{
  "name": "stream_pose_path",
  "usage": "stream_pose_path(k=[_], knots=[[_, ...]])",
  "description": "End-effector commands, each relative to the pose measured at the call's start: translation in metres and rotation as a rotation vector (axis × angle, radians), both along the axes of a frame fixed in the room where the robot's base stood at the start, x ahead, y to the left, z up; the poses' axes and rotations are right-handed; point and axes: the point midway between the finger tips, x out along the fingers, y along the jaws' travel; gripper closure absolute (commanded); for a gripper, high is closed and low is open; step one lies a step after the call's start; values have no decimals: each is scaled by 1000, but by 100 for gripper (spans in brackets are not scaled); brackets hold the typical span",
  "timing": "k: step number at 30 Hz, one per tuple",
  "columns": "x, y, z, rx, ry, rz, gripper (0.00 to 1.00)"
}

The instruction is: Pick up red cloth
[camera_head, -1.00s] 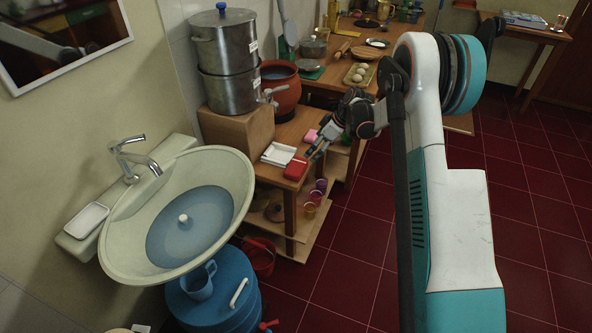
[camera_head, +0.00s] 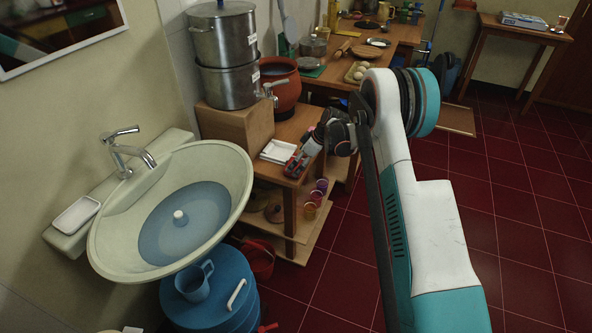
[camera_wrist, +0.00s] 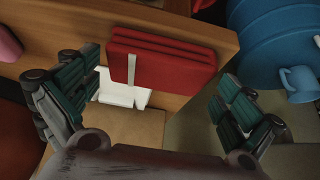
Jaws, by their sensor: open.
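The red cloth (camera_wrist: 170,55) lies folded in a stack near the edge of the wooden shelf table, with a pale strip across it in the wrist view. In the head view my gripper (camera_head: 297,166) is at that table corner and mostly covers the cloth. In the wrist view my gripper (camera_wrist: 160,95) is open, with one finger on each side of the picture and the cloth between and beyond them. The right finger is past the table edge. I cannot tell whether a finger touches the cloth.
A white tray (camera_head: 279,151) sits beside the cloth, near the wooden box (camera_head: 236,127) under the steel pots. A red clay pot (camera_head: 281,87) stands behind. The sink (camera_head: 215,165) and blue drum (camera_head: 212,303) are to the left.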

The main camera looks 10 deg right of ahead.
Motion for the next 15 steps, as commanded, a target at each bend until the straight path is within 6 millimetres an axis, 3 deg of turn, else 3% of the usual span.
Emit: stream_pose_path(k=[2, 8, 13, 15], knots=[[2, 3, -8, 0, 0, 0, 0], [3, 3, -7, 0, 0, -1, 0], [3, 3, -7, 0, 0, -1, 34], [3, 3, -7, 0, 0, -1, 36]])
